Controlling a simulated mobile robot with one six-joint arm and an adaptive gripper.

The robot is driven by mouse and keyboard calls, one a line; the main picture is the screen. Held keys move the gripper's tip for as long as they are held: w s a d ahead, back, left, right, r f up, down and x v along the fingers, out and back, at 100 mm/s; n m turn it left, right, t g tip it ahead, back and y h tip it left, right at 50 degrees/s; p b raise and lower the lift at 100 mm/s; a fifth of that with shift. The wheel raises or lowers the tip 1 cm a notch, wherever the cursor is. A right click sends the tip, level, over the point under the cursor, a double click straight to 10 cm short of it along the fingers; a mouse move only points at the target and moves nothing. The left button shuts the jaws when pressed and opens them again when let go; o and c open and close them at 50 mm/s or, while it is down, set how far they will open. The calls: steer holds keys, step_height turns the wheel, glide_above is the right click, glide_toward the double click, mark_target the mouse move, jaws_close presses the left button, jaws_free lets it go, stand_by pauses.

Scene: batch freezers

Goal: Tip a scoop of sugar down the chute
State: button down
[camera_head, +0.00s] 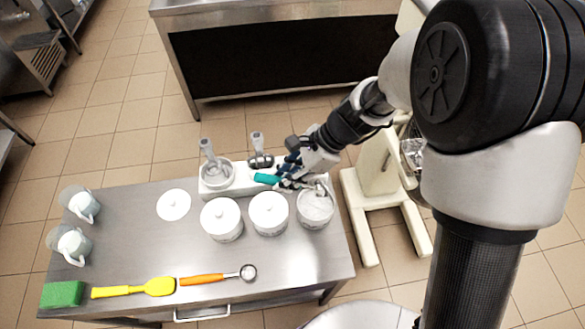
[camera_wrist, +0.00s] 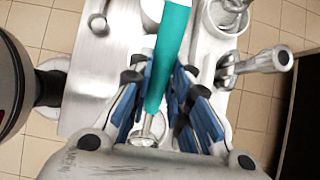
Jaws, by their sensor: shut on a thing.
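My gripper (camera_head: 290,178) is above the far right part of the steel table. It is shut on a scoop with a teal handle (camera_head: 266,179). In the wrist view the handle (camera_wrist: 170,55) runs between the blue finger pads of my gripper (camera_wrist: 168,115), and a metal part shows below it. An open white jar (camera_head: 315,213) with white contents, perhaps sugar, stands just below and right of my gripper. The scoop's bowl is mostly hidden, so I cannot tell whether it is in the jar or what it holds. I cannot identify a chute for certain.
Two lidded white jars (camera_head: 221,219) (camera_head: 269,213) stand left of the open one. A white holder (camera_head: 241,186) carries grey-handled tools. A loose lid (camera_head: 173,205), yellow spatula (camera_head: 134,288), orange spoon (camera_head: 202,279), green sponge (camera_head: 62,294) and two pitchers (camera_head: 74,243) lie leftward. A cream stand (camera_head: 378,185) is right.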

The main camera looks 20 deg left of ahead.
steer(key=shift+s+f+b, duration=0.15)
steer(key=shift+f+b, duration=1.75)
steer(key=shift+f, duration=0.2)
steer(key=shift+f+h+b, duration=0.5)
steer(key=shift+f+b, duration=0.65)
steer(key=shift+f, duration=1.15)
steer(key=shift+t, duration=0.4)
step_height(320, 180, up, 5)
steer(key=p, duration=0.4)
steer(key=shift+d+f, duration=0.15)
steer(key=shift+f, duration=0.05)
steer(key=shift+a+h+p, duration=0.2)
steer(key=shift+h+p, duration=0.2)
steer(key=shift+p, duration=0.7)
steer(key=p, duration=0.3)
steer(key=a+t+h+p, duration=0.1)
steer(key=p, duration=0.1)
steer(key=shift+s+p, duration=0.3)
steer(key=shift+p, duration=0.1)
steer(key=shift+s+a+t+h+p, duration=0.2)
steer(key=shift+t+h+p, duration=0.45)
steer(key=shift+p, duration=2.3)
